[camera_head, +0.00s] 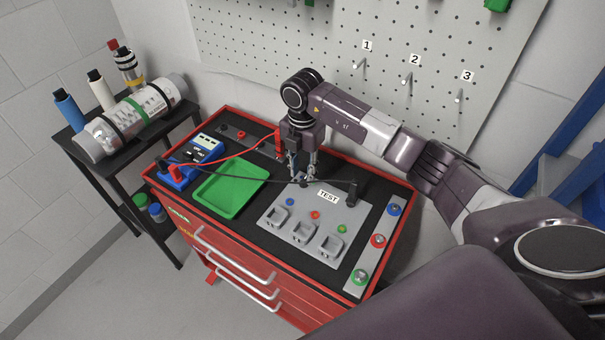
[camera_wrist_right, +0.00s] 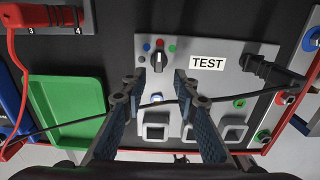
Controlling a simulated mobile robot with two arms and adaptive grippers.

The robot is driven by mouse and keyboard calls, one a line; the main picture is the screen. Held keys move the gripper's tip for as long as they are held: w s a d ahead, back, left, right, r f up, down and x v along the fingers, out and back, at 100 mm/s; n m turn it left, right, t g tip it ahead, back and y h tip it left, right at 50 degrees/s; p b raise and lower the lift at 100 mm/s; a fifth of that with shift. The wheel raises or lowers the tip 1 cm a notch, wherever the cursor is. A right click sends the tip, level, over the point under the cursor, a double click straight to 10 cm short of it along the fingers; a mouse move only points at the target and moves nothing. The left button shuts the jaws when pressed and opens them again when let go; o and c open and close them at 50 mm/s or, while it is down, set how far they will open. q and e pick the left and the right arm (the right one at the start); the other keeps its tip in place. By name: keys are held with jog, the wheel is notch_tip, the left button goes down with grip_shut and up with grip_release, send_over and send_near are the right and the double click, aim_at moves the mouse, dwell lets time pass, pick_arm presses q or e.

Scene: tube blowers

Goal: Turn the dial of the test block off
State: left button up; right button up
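The grey test block (camera_head: 327,255) with its TEST label lies on the tool cart's black top. In the right wrist view the test block (camera_wrist_right: 222,80) carries a black dial (camera_wrist_right: 160,62), with blue, red and green dots above it. My right gripper (camera_head: 303,176) points down over the block's far left part. In the wrist view my right gripper (camera_wrist_right: 158,82) is open, its fingertips either side of and apart from the dial. In the head view the fingers largely hide the dial. The dial's exact setting is hard to read. My left gripper is out of view.
A black plug (camera_head: 352,193) stands on the block's right side, its black cable crossing near my fingers. A red cable (camera_head: 235,150) runs behind the green tray (camera_head: 230,190). Blue, red and green buttons line the cart's right edge. A pegboard (camera_head: 340,40) stands behind.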

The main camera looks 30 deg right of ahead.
aim_at(302, 181)
jog(key=f, duration=0.3)
jog(key=shift+w+d+f+p, duration=0.15)
jog(key=shift+w+f+p, duration=0.15)
jog(key=shift+w+f, duration=0.1)
jog(key=shift+s+r, duration=0.1)
jog(key=shift+s, duration=0.1)
jog(key=shift+c, duration=0.5)
grip_shut()
